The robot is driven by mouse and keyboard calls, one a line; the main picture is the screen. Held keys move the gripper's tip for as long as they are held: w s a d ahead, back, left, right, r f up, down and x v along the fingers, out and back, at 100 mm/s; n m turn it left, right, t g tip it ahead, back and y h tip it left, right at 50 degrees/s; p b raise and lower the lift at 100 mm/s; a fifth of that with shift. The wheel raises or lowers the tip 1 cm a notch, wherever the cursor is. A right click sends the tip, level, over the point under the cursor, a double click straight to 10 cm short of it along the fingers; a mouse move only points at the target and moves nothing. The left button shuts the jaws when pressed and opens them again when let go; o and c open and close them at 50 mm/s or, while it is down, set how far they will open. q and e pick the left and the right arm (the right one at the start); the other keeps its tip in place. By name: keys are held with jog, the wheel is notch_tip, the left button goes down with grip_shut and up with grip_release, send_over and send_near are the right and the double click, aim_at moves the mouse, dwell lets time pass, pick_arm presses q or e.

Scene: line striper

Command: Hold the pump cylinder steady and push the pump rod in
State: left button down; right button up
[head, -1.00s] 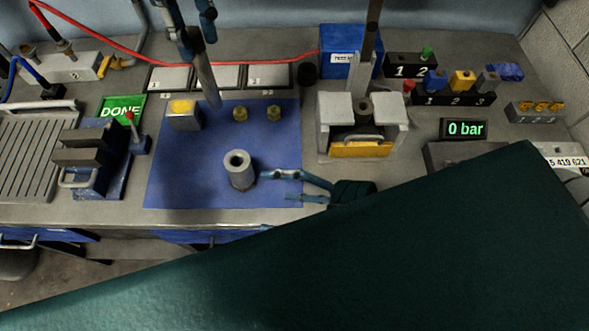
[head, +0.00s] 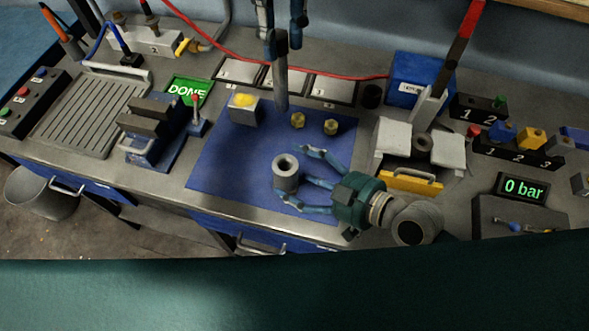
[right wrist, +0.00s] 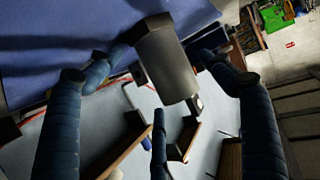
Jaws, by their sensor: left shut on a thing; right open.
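The grey pump cylinder (head: 285,175) stands upright on the blue mat (head: 225,160), its round top hole facing up. It also shows in the right wrist view (right wrist: 167,65). My right gripper (head: 294,177) is open, with fingers on both sides of the cylinder and its palm to the right; gaps show between fingers and cylinder. My left gripper (head: 282,28) is at the top edge, shut on a grey rod (head: 280,80), apparently the pump rod. The rod hangs roughly upright, its lower end behind the cylinder in the picture and apart from it. The left gripper is partly cut off.
A yellow-topped block (head: 244,108) and two brass fittings (head: 298,121) stand at the mat's back. A vise (head: 152,130) is to the left. A grey fixture with a yellow front (head: 410,182) stands right of the mat. The mat's left front is clear.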

jog(key=shift+x, duration=0.9)
jog(key=shift+s, duration=0.1)
jog(key=shift+c, duration=0.2)
pick_arm(q)
jog(key=shift+d, duration=0.1)
pick_arm(e)
jog(key=c, duration=1.9)
jog(key=shift+c, duration=0.2)
pick_arm(q)
notch_tip(320, 180, down, 16)
jog(key=n, duration=0.1)
jog(key=shift+w+d+n, duration=0.3)
jog(key=shift+w, duration=0.15)
pick_arm(e)
jog(key=shift+s+f, duration=0.1)
jog(key=shift+s, duration=0.05)
